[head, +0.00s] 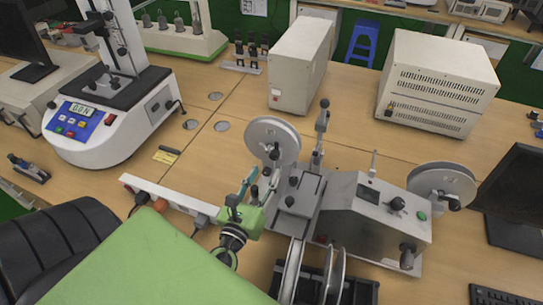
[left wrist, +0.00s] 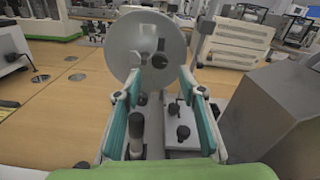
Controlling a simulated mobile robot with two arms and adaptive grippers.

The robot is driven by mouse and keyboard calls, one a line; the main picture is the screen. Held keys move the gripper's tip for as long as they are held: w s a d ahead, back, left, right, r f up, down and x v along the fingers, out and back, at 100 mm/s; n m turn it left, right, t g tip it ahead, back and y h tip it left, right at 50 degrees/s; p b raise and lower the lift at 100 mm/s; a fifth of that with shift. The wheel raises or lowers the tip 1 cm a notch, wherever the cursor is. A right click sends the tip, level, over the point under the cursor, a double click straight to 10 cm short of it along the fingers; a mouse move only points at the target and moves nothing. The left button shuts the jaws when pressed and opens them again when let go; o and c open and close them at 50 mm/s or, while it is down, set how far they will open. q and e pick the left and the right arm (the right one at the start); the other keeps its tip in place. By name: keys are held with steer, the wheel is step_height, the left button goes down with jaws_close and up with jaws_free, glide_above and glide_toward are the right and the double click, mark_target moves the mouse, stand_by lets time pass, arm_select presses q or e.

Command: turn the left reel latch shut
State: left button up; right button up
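The left reel (head: 273,142) is a pale grey upright disc on the left of the bench machine. Its dark latch (left wrist: 159,59) is at the hub, a small knobbed lever in front of the disc's face. The reel (left wrist: 136,38) fills the upper middle of the left wrist view. My left gripper (head: 260,172) is in front of the reel, pointing at it. Its two teal fingers are spread apart and empty, and in the left wrist view (left wrist: 159,76) the latch appears between and just beyond the fingertips. Contact cannot be told. My right gripper is not in view.
The machine's grey control housing (head: 375,215) stands right of my left gripper, with the right reel (head: 441,186) behind it. A slide with black knobs (head: 300,190) lies close to the fingers. A power strip (head: 170,200) lies left. Bench space behind the left reel is partly clear.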

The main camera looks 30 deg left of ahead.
mark_target(273, 158)
arm_select(q)
steer(key=p+x, duration=0.1)
steer(key=x, duration=0.5)
steer(key=shift+a, duration=0.1)
jaws_close()
